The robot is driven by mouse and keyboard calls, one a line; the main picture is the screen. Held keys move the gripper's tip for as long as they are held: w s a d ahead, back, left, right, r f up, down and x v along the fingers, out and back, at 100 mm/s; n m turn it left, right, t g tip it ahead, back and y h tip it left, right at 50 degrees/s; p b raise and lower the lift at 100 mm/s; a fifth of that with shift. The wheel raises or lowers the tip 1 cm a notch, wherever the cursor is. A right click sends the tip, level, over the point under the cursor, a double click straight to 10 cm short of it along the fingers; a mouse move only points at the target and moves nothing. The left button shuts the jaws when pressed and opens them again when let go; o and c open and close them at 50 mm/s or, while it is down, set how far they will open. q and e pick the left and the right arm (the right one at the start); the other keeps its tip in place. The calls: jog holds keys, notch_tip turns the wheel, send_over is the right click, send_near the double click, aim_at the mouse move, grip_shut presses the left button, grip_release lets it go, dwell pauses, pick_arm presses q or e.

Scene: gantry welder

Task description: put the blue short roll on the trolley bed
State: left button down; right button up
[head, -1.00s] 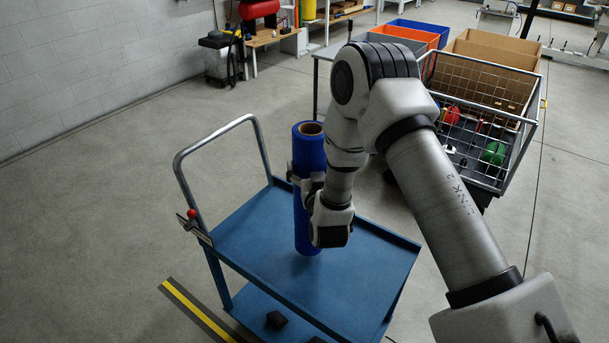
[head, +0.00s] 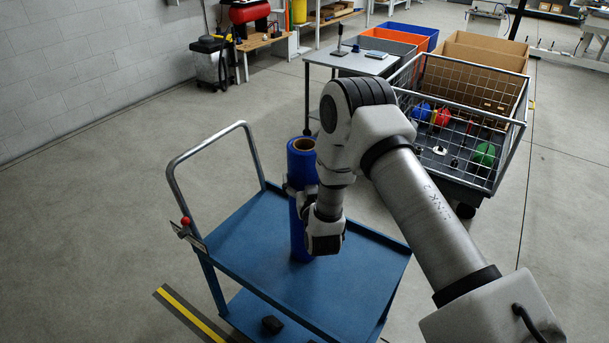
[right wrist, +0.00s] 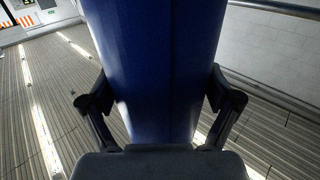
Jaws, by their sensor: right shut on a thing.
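The blue short roll (head: 302,165) is an upright blue cylinder with a brown hollow core at its top. It stands over the blue trolley bed (head: 245,245); I cannot tell whether its lower end touches the bed. My right gripper (head: 298,192) is shut around the roll's middle, partly hidden by my arm's wrist. In the right wrist view the roll (right wrist: 150,65) fills the centre, with a gripper finger on each side (right wrist: 160,100). My left gripper is in neither view.
A wire-sided cart (head: 460,150) with coloured items stands at the right, beside a grey table (head: 350,62).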

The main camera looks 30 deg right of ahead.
jog(key=o, duration=1.5)
jog(key=shift+o, duration=0.2)
jog(key=shift+s+a+r, duration=0.1)
